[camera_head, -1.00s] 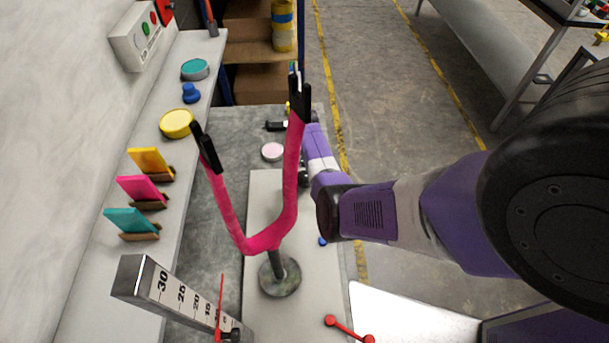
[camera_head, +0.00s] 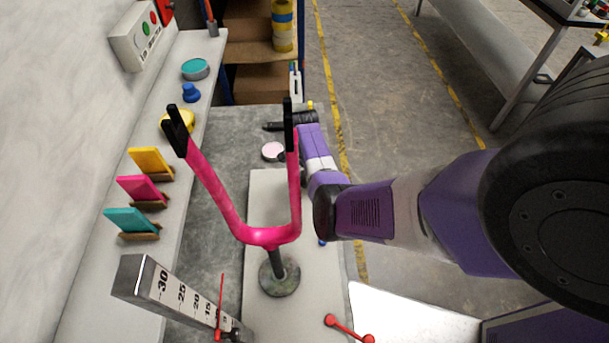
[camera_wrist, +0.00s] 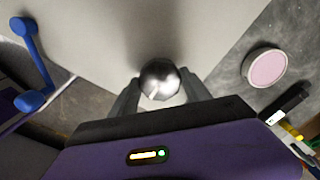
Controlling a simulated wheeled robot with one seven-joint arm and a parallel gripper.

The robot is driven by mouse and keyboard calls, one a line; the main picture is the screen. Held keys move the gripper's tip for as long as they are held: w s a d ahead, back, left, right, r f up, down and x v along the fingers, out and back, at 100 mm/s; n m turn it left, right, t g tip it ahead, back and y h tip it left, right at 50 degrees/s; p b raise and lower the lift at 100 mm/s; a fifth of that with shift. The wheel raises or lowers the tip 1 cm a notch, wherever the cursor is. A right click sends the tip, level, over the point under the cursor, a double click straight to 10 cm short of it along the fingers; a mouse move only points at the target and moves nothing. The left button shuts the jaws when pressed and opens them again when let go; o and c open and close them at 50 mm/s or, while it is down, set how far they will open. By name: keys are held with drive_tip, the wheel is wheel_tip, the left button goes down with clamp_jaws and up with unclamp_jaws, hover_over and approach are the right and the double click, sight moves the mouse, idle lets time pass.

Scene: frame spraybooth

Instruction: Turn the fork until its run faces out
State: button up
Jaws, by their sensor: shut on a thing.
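The pink fork (camera_head: 266,237) stands upright on a short dark stem over a round grey base (camera_head: 279,276). Its two tines rise to black ends, one at the left and one at the right. I cannot make out a run on the sides that show. In the wrist view my gripper (camera_wrist: 160,90) has its grey fingers on either side of a shiny silver round knob (camera_wrist: 158,76), shut on it. In the head view the fingers are hidden behind the right tine and my wrist. The fork does not show in the wrist view.
A pale pink lid (camera_head: 273,151) lies near my wrist. Yellow (camera_head: 150,161), pink (camera_head: 141,188) and teal (camera_head: 131,220) cards stand on the left ledge.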

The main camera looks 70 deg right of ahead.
idle(0.4)
drive_tip(key=o, duration=1.4)
drive_tip(key=shift+r, duration=0.15)
wheel_tip(320, 180, up, 8)
drive_tip(key=shift+f+p, duration=0.2)
drive_tip(key=shift+p, duration=0.1)
